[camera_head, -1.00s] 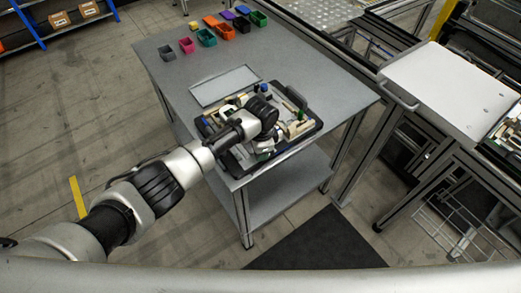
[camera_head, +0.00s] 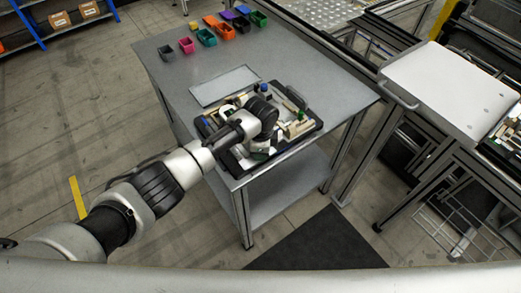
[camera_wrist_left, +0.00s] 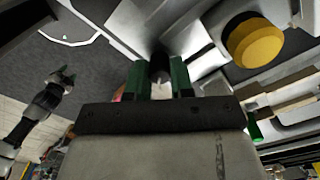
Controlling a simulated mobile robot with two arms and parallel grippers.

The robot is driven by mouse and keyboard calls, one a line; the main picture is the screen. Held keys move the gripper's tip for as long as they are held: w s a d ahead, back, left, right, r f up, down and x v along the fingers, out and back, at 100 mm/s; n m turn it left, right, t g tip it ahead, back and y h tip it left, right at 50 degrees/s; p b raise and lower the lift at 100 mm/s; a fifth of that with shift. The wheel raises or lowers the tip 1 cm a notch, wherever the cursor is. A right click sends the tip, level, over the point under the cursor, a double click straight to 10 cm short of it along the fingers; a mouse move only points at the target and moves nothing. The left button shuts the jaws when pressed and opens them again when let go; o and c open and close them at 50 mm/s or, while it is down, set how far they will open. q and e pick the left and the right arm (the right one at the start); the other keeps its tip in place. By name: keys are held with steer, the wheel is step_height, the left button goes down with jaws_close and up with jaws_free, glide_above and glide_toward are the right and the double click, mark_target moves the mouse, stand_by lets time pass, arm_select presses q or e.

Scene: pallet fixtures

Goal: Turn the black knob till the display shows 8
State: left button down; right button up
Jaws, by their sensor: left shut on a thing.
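The pallet fixture (camera_head: 233,165) is a dark tray with pale parts on the grey table. My left arm reaches over it from the left. My left gripper (camera_head: 262,152) is low over the fixture, mostly hidden by its own wrist. In the left wrist view its green fingers (camera_wrist_left: 160,76) are closed on a small dark round piece, the black knob (camera_wrist_left: 160,66), mostly hidden between them. I cannot make out the display or its number in either view.
A yellow round button (camera_wrist_left: 254,40) is close to the right of the fingers. A flat grey panel (camera_head: 224,85) lies behind the fixture. Several coloured bins, one of them orange (camera_head: 206,38), stand at the table's back. A white-topped bench (camera_head: 450,90) stands at the right.

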arm_select(q)
steer(key=c, duration=1)
jaws_free()
step_height(320, 180, up, 11)
steer(key=shift+f+b, duration=0.1)
steer(key=shift+b, duration=0.65)
